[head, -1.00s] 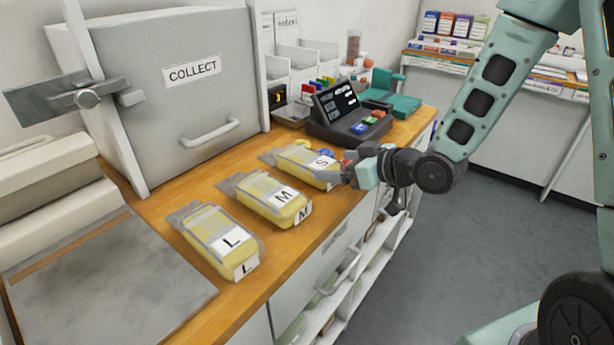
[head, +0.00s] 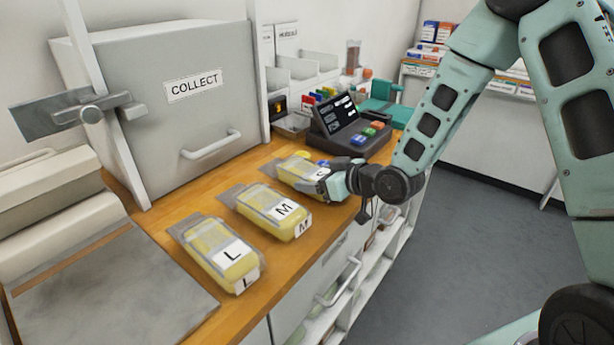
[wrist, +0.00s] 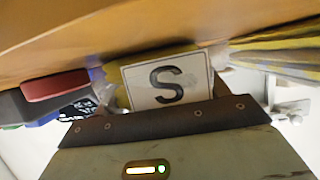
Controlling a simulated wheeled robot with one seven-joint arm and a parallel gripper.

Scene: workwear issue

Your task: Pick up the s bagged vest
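The S bagged vest (head: 291,168) is a yellow, clear-wrapped pack lying on the wooden counter, farthest back in a row of three. My gripper (head: 324,182) is at its right-hand end, in front of its label, which it mostly hides in the head view. In the wrist view the white S label (wrist: 168,84) is upright-reading and very close, just beyond my gripper's edge. The fingers are too small and too hidden to tell whether they are open or closed on the bag.
The M bag (head: 266,206) and the L bag (head: 212,252) lie nearer along the counter (head: 325,228). A dark terminal (head: 345,125) stands just behind the S bag. The grey COLLECT locker (head: 180,110) stands at the back left.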

